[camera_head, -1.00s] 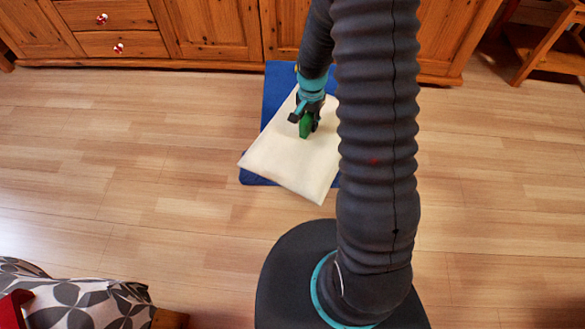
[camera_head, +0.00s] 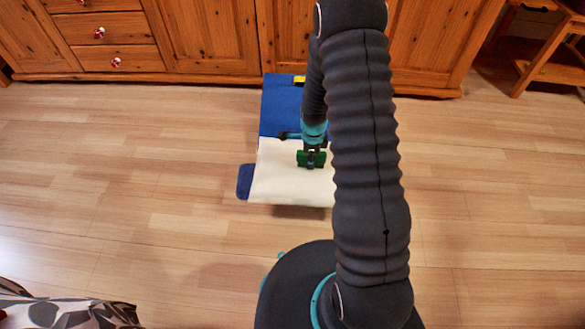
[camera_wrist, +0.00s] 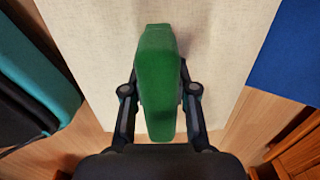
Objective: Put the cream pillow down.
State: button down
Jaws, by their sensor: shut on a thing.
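The cream pillow (camera_head: 280,180) is a flat, pale slab over the near part of a blue mat (camera_head: 281,105) on the floor. It also fills the upper middle of the wrist view (camera_wrist: 110,50). My arm hides the pillow's right side in the head view. I cannot tell whether its underside touches the mat.
A wooden cabinet (camera_head: 200,40) with drawers stands along the back, just beyond the mat. A wooden stand (camera_head: 550,70) is at the back right. Patterned fabric (camera_head: 60,310) is at the bottom left. The wood floor (camera_head: 130,180) left of the mat is clear.

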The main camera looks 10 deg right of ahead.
aim_at(292, 155)
jog(key=w+a+f, duration=0.4)
jog(key=w+a, duration=0.1)
jog(key=shift+w+f, duration=0.25)
jog(key=shift+f+b, duration=0.3)
jog(key=shift+f, duration=1.7)
jog(key=shift+f+b, duration=0.3)
jog(key=c, duration=0.9)
grip_release()
jog(key=shift+r, duration=0.1)
